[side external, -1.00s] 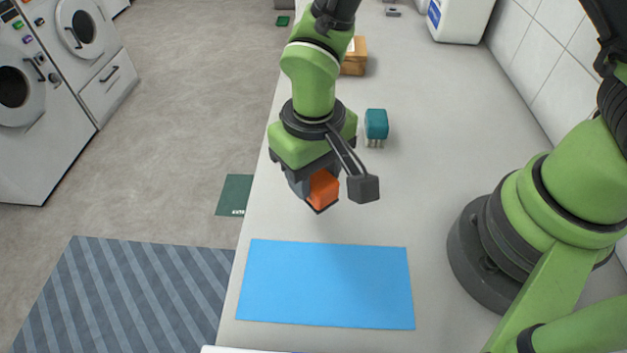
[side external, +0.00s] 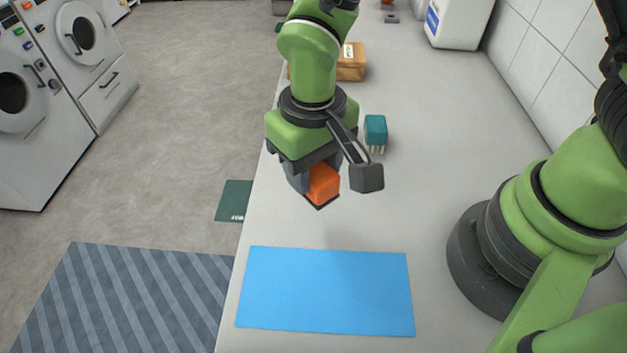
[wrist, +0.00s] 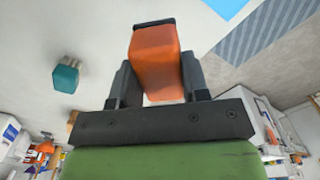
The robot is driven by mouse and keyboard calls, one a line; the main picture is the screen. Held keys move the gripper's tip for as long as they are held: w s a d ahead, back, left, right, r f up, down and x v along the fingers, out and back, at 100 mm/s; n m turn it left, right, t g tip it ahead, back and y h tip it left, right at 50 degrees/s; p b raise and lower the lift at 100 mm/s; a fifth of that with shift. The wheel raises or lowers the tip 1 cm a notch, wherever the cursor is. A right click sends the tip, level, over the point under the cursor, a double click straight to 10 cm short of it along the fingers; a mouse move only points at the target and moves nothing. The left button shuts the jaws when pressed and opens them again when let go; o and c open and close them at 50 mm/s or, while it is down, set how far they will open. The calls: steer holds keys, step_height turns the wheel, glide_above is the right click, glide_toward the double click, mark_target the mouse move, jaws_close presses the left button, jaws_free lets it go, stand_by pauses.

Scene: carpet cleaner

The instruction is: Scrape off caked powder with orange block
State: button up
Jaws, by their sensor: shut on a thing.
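An orange block (side external: 324,182) is held in my gripper (side external: 318,190), above the pale counter and behind the blue mat. In the wrist view the same orange block (wrist: 157,62) sits between the two dark fingers of my gripper (wrist: 158,80), with a dark edge at its far end. The flat blue mat (side external: 325,290) lies on the counter in front, and a corner of it (wrist: 226,8) shows in the wrist view. No caked powder can be made out on the mat or counter.
A teal brush (side external: 375,130) stands on the counter right of my gripper. Cardboard boxes (side external: 351,63) are behind it, and a white container (side external: 460,22) is at the back right. The counter's left edge drops to the floor, where a striped mat (side external: 130,300) lies.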

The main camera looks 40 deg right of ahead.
steer(key=shift+f, duration=0.1)
steer(key=shift+f, duration=3.65)
steer(key=shift+w+d+f, duration=0.4)
steer(key=shift+w+d, duration=0.05)
steer(key=shift+w, duration=0.05)
jaws_close()
steer(key=shift+w+d, duration=2)
steer(key=shift+s+a+r, duration=0.1)
steer(key=shift+s+a, duration=2.4)
steer(key=shift+s, duration=0.05)
steer(key=shift+r, duration=4.1)
